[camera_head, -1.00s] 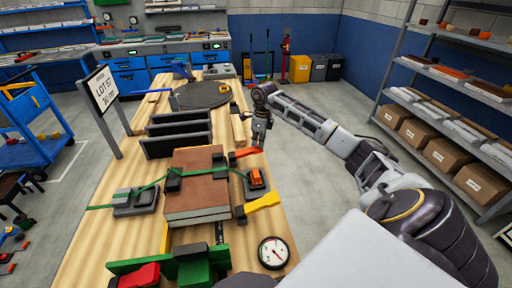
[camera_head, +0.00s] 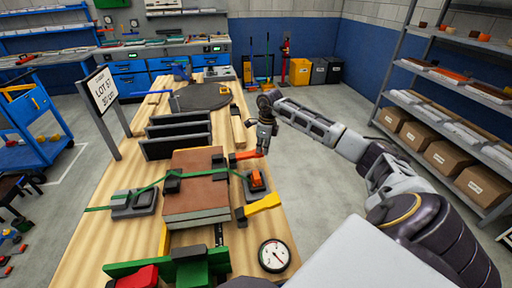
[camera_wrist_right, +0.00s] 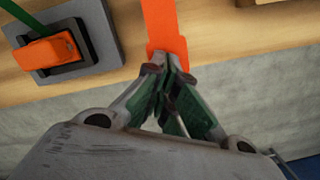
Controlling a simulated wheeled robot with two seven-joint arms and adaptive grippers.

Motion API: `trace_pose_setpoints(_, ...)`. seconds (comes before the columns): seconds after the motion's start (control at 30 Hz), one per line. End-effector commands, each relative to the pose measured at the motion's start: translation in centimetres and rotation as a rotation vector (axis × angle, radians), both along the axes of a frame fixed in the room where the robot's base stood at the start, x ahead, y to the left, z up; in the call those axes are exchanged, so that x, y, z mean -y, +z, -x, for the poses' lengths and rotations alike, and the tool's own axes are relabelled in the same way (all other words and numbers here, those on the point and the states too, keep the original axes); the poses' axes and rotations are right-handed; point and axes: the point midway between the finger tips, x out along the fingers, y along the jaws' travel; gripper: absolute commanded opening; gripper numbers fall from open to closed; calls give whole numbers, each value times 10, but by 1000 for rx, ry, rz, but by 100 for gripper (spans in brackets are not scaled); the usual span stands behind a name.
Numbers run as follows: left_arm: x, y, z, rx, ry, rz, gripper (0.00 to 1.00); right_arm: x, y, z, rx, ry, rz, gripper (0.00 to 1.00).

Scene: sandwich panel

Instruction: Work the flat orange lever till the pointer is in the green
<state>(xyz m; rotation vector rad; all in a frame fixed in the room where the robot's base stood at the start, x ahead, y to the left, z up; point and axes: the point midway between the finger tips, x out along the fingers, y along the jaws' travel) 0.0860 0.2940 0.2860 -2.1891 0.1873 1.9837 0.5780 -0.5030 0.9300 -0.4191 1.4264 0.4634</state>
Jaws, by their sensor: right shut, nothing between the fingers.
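The flat orange lever (camera_head: 245,156) sticks out over the right edge of the wooden bench, beside the panel stack. It also shows in the right wrist view as an orange strip (camera_wrist_right: 162,25) at the top. My right gripper (camera_head: 263,150) points down at the lever's outer end. In the wrist view its fingertips (camera_wrist_right: 170,66) are together with nothing between them, at the strip's end; whether they touch it I cannot tell. The round gauge (camera_head: 274,256) lies at the bench's front right; its small pointer slants toward the lower right. My left gripper is not in view.
The panel stack (camera_head: 197,205) has a green strap across it. An orange-tabbed buckle (camera_head: 256,180) and a yellow lever (camera_head: 262,204) lie near the right edge. A green clamp (camera_head: 195,268) is in front. Open floor lies right of the bench.

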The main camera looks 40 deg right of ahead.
Motion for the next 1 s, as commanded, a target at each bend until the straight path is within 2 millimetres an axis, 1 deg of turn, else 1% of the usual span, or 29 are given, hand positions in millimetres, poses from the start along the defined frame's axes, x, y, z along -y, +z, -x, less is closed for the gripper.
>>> trace_pose_setpoints(0.03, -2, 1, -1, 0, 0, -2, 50, 4, 0, 4, -4, -1, 3, 0)
trace_pose_setpoints(0.17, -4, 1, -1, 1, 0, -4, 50, 6, 2, 9, -4, -1, 3, 0)
trace_pose_setpoints(0.4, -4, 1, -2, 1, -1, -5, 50, 6, 2, 9, -3, -1, 1, 0)
trace_pose_setpoints(0.53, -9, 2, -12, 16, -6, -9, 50, 6, 2, 9, -3, -1, 1, 0)
trace_pose_setpoints(0.67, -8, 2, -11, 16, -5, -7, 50, 6, 6, 9, -2, -1, 0, 0)
trace_pose_setpoints(0.87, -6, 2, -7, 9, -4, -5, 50, 7, 19, 10, -1, -1, 2, 0)
trace_pose_setpoints(1.0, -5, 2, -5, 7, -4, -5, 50, 8, 34, 11, -1, -2, 2, 0)
